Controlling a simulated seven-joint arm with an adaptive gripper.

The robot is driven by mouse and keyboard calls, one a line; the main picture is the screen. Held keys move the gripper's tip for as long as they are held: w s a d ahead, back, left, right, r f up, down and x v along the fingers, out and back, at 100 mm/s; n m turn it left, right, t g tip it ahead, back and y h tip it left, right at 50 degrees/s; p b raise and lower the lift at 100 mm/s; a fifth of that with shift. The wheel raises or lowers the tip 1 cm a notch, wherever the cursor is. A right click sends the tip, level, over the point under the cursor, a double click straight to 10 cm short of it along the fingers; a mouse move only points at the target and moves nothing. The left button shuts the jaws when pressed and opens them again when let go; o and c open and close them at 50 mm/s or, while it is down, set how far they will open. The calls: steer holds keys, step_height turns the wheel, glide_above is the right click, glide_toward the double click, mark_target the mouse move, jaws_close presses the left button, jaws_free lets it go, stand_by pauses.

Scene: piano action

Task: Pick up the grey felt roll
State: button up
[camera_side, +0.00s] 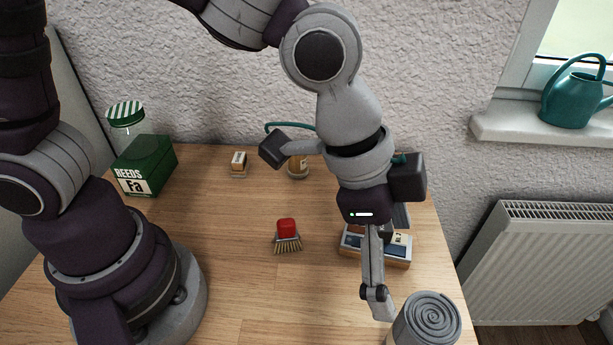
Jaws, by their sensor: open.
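The grey felt roll (428,320) stands upright at the bottom right of the side view, its spiral end facing up. Its lower part is cut off by the picture's edge. My gripper (382,308) is open and points down just to the left of the roll. One finger shows clearly, and its tip is close to the roll's left side; I cannot tell whether they touch. The other finger is mostly hidden. Nothing shows in the gripper.
A red-backed brush (287,235) lies mid-table. A tray (362,246) with small parts sits behind my gripper. The table's front middle is clear.

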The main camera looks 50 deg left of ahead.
mark_target(421, 337)
steer(key=shift+m, duration=0.3)
steer(key=x, duration=0.4)
steer(key=d+x, duration=0.1)
steer(key=x, duration=0.2)
steer(key=s+x, duration=0.1)
steer(key=x, duration=0.3)
steer(key=shift+w+d+f, duration=0.1)
steer(key=shift+d, duration=0.25)
steer(key=c, duration=1)
